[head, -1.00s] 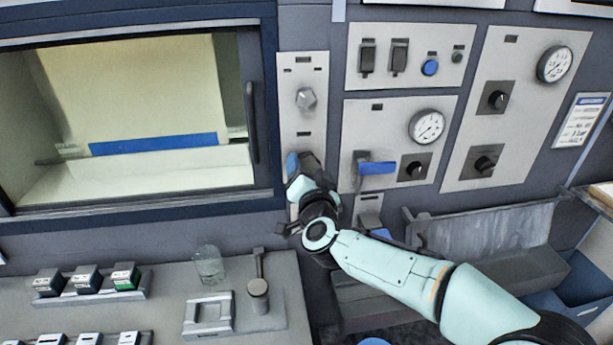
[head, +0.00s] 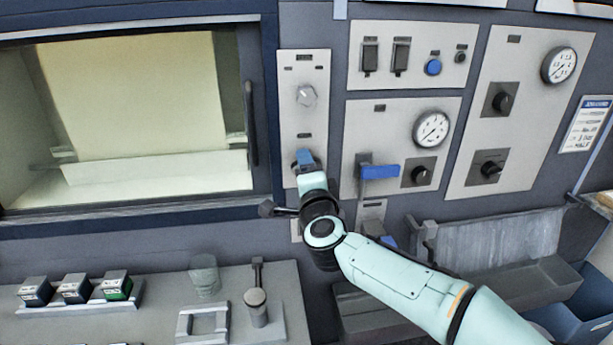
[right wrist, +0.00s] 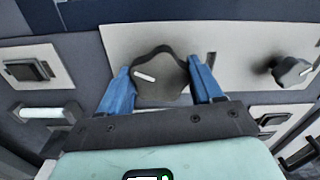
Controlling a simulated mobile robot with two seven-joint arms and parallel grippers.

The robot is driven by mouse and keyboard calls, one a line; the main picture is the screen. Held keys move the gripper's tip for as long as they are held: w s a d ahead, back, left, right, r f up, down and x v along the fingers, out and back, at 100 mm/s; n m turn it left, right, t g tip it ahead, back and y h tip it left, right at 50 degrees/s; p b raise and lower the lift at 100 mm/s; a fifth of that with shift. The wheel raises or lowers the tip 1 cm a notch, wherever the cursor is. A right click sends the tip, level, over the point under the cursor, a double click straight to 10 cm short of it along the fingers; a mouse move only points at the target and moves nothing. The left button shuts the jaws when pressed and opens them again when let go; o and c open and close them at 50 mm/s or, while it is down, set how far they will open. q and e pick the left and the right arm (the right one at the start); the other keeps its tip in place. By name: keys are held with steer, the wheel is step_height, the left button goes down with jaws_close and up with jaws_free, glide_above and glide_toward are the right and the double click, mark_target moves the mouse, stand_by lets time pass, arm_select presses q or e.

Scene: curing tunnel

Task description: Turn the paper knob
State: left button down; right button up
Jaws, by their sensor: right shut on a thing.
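In the right wrist view a dark lobed knob (right wrist: 162,82) with a short white mark sits on a pale panel. The blue fingers of my right gripper (right wrist: 158,76) are on either side of it, shut on it. In the head view my right gripper (head: 306,162) is at the lower part of the narrow panel (head: 290,125) beside the window and hides that knob. A grey knob (head: 306,96) sits above it, clear of the gripper; it also shows in the right wrist view (right wrist: 291,72). A cream sheet (head: 125,95) hangs behind the window. My left gripper is out of view.
A panel with a gauge (head: 431,130) and a blue-handled lever (head: 379,172) is close to the right of my gripper. The window's dark handle (head: 251,122) is to its left. A bench with a clear cup (head: 204,275) is below.

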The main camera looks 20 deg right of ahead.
steer(key=shift+m, duration=0.3)
steer(key=o, duration=1.1)
steer(key=shift+c, duration=0.2)
steer(key=b+v, duration=0.1)
steer(key=v, duration=1.2)
steer(key=shift+s, duration=0.2)
